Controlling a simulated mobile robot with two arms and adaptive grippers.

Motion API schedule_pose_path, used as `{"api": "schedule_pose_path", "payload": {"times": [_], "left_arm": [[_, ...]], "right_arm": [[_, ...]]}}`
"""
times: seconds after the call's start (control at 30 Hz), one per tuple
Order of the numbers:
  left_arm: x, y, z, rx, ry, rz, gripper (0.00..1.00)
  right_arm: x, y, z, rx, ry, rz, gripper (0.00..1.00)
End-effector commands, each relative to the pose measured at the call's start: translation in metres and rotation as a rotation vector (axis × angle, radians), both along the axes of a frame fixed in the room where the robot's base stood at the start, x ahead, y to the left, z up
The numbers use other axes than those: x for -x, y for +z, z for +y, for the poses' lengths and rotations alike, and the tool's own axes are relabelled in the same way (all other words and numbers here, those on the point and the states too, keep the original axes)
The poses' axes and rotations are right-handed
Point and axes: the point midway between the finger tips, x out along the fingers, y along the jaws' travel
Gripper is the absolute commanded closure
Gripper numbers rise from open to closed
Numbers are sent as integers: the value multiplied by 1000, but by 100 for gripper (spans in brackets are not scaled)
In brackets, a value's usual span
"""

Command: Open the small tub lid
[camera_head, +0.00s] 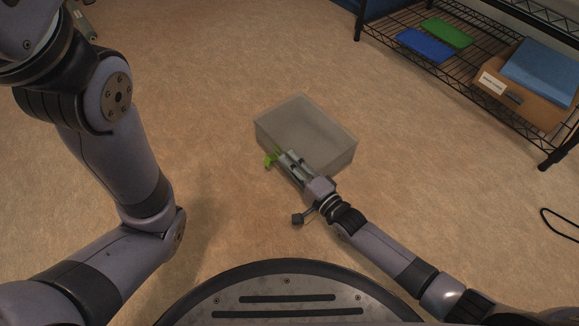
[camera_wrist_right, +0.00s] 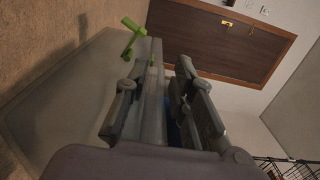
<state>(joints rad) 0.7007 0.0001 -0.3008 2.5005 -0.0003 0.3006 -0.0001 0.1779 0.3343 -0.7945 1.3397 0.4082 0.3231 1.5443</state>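The small tub (camera_head: 318,128) is a translucent grey box on the floor, its flat lid lying on top. A bright green latch (camera_head: 270,159) sticks out at its near left side. The latch also shows in the right wrist view (camera_wrist_right: 132,38), standing out from the tub's edge. My right gripper (camera_head: 287,160) is at the tub's near side, just right of the latch. In the right wrist view its fingers (camera_wrist_right: 153,95) are apart, with the tub's edge between or just beyond them; contact is unclear. My left gripper (camera_head: 82,22) shows only partly at the top left, far from the tub.
A black wire shelf (camera_head: 450,70) at the upper right holds a blue item (camera_head: 424,45), a green item (camera_head: 447,33) and a cardboard box (camera_head: 512,95). A black cable (camera_head: 556,225) lies at the right. The floor around the tub is clear. A brown door (camera_wrist_right: 220,40) shows beyond.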

Motion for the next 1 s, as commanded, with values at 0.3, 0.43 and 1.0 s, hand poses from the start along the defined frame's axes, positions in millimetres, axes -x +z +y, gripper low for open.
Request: {"api": "schedule_pose_path", "payload": {"times": [0.3,0.43,1.0], "left_arm": [[0,-3,0,0,0,0,100],[0,-3,0,0,0,0,100],[0,-3,0,0,1,1,100]], "right_arm": [[-5,1,4,1,0,1,77],[-5,0,4,1,0,1,81],[-4,-2,3,3,0,5,100]]}}
